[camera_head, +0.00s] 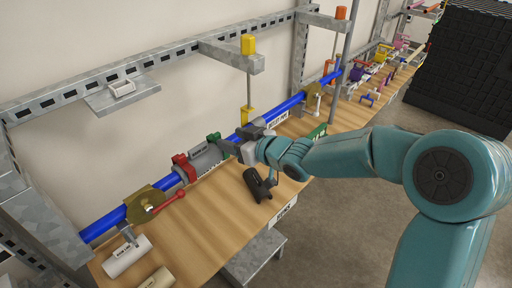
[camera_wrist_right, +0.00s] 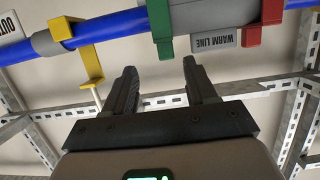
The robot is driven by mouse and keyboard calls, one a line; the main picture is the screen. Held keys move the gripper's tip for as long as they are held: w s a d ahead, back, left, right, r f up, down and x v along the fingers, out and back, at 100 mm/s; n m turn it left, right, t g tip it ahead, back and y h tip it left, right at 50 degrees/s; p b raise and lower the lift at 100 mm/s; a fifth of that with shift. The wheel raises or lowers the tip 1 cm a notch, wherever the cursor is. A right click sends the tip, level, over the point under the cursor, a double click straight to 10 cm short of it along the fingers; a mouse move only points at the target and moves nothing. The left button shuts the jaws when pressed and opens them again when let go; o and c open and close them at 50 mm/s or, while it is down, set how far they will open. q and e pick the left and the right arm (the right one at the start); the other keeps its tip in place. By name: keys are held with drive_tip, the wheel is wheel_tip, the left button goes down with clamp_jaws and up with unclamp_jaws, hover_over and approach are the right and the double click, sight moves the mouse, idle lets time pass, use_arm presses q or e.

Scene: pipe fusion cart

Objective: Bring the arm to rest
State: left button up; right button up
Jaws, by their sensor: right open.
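My right arm comes in from the right in the head view. Its right gripper (camera_head: 245,138) is over the workbench, by the blue pipe (camera_head: 115,219). In the right wrist view its two dark fingers (camera_wrist_right: 162,82) stand apart, with only the wall between them. The blue pipe (camera_wrist_right: 112,24) crosses beyond the fingertips there, apart from them. A green clamp (camera_wrist_right: 161,27), a red clamp (camera_wrist_right: 262,22) and a yellow clamp (camera_wrist_right: 86,50) sit along the pipe line. My left gripper is not in view.
The wooden workbench (camera_head: 212,222) runs along the wall under metal rails. A black device (camera_head: 259,185) stands on it below my wrist. Pale pipe pieces (camera_head: 127,256) lie at its near left end. A black panel stack (camera_head: 462,68) stands back right. The floor (camera_head: 345,215) at right shows bare.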

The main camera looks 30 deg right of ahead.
drive_tip(key=v, duration=1)
drive_tip(key=s+a+f+m+g, duration=0.1)
drive_tip(key=s+a+f+g, duration=0.2)
drive_tip(key=f, duration=0.6)
drive_tip(key=s+a+f+m+g, duration=0.15)
drive_tip(key=a+f, duration=0.25)
drive_tip(key=f, duration=0.5)
drive_tip(key=s+a+f+m+g, duration=0.1)
drive_tip(key=a+f+g, duration=0.25)
drive_tip(key=f, duration=0.65)
drive_tip(key=s+a+f+m+g, duration=0.1)
drive_tip(key=s+f+g, duration=0.1)
drive_tip(key=s+f, duration=0.3)
drive_tip(key=s+a+f+m+g+h, duration=0.1)
drive_tip(key=s+f+g, duration=0.2)
drive_tip(key=s+f, duration=0.3)
drive_tip(key=s, duration=0.5)
drive_tip(key=shift+f+p, duration=0.2)
drive_tip(key=shift+p, duration=0.1)
drive_tip(key=shift+m, duration=0.25)
